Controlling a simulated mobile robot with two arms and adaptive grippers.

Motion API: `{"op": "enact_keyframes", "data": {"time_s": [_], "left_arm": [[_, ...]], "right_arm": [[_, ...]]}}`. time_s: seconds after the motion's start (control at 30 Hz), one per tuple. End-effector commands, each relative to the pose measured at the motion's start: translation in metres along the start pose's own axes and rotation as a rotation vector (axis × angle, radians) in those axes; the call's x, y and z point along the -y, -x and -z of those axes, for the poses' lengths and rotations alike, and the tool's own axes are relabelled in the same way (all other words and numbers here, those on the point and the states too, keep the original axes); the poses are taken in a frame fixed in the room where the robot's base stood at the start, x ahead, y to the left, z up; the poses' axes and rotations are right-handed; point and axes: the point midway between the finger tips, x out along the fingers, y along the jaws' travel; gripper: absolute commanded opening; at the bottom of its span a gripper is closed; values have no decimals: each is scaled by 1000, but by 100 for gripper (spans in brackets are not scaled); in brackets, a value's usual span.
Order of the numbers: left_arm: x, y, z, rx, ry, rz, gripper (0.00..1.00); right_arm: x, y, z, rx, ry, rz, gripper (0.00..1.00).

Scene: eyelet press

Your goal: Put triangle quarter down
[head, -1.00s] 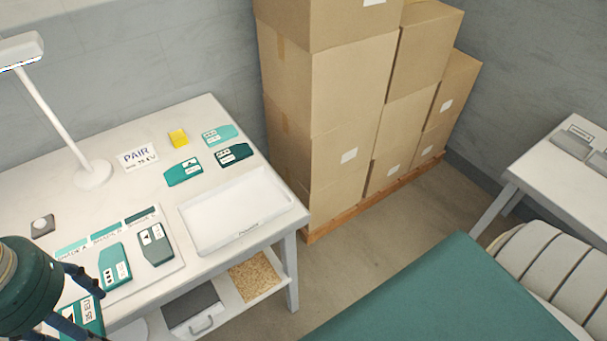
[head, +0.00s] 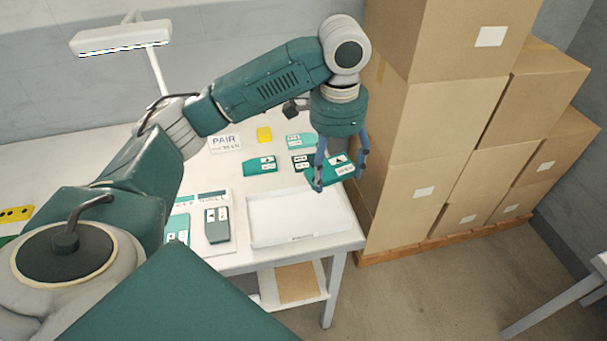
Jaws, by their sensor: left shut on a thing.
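My left gripper (head: 339,179) reaches over the back right of the table and is shut on a green piece, the triangle quarter (head: 339,172). The piece has a white label with a dark triangle mark. It is held above the right back corner of a white empty tray (head: 298,218). I cannot tell how high it is above the surface. A dark green piece (head: 300,160) lies just left of it, partly hidden. My right gripper is not in view.
A teal piece (head: 260,165), a light teal piece (head: 298,140), a yellow block (head: 264,134) and a PAIR card (head: 225,142) lie behind the tray. A grey-green piece (head: 216,226) lies left of it. Stacked cardboard boxes (head: 430,130) stand close on the right.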

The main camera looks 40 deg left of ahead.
Motion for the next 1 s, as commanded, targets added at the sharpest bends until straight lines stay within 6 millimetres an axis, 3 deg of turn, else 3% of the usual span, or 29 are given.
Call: {"op": "enact_keyframes", "data": {"time_s": [0.13,0.37,0.8,1.0], "left_arm": [[31,5,6,12,-122,-10,46],[46,-6,6,23,-204,-20,46],[44,-115,2,26,-206,-18,46],[44,-147,3,22,-206,-17,46]], "right_arm": [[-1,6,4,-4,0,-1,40],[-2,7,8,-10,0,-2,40],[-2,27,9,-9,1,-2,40],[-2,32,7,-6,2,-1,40]]}}
